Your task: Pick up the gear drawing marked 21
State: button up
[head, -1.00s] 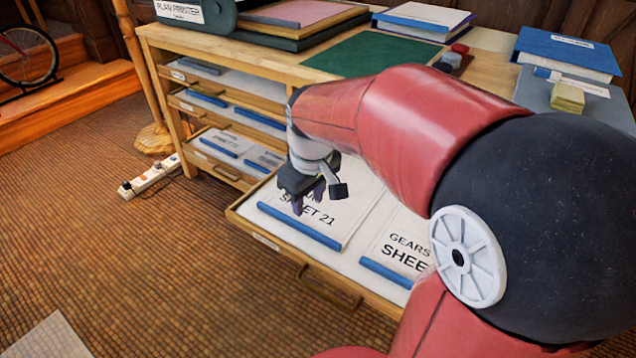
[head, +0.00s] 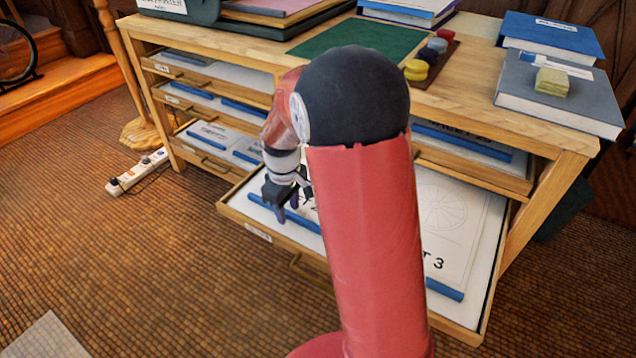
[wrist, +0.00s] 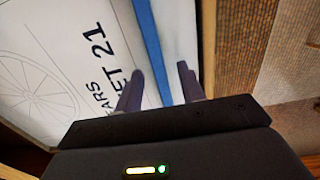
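The gear drawing marked 21 is a white sheet with a wheel outline, the lettering "SHEET 21" in part, and a blue edge strip. It lies in the pulled-out lower drawer; its strip (head: 307,223) shows in the head view, while my arm hides most of the sheet. In the wrist view the sheet (wrist: 50,40) fills the left side and its blue strip (wrist: 165,40) runs between my fingers. My gripper (head: 281,214) is over the strip edge near the drawer front. In the wrist view my gripper (wrist: 162,84) is open, with a finger either side of the strip; contact cannot be told.
Another gear drawing (head: 450,215), its lettering ending in 3, lies to the right in the same drawer (head: 262,240). Other drawers with blue-edged sheets are above and to the left. Books and a green mat (head: 350,38) are on the cabinet top. A power strip (head: 137,172) lies on the floor.

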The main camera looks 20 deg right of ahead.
jog(key=shift+f, duration=0.15)
grip_shut()
dwell(0.4)
